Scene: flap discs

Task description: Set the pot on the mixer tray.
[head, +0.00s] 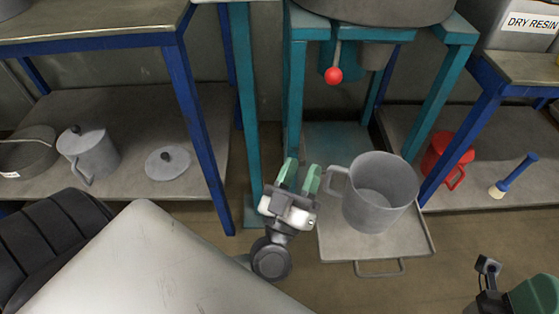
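A grey pot (372,205) with a side handle stands upright on the pulled-out mixer tray (338,246), towards its back right part. The handle points left. My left gripper (301,176) has two green fingers spread apart with nothing between them. It is just left of the pot's handle and looks clear of it. Part of my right arm shows at the bottom right, but its fingers are not visible.
The teal mixer frame (244,110) rises behind the tray, with a red knob (333,75) above. A lidded grey pot (88,153) and a loose lid (167,162) are on the left shelf. A red jug (447,158) and blue-handled brush (513,176) are on the right shelf.

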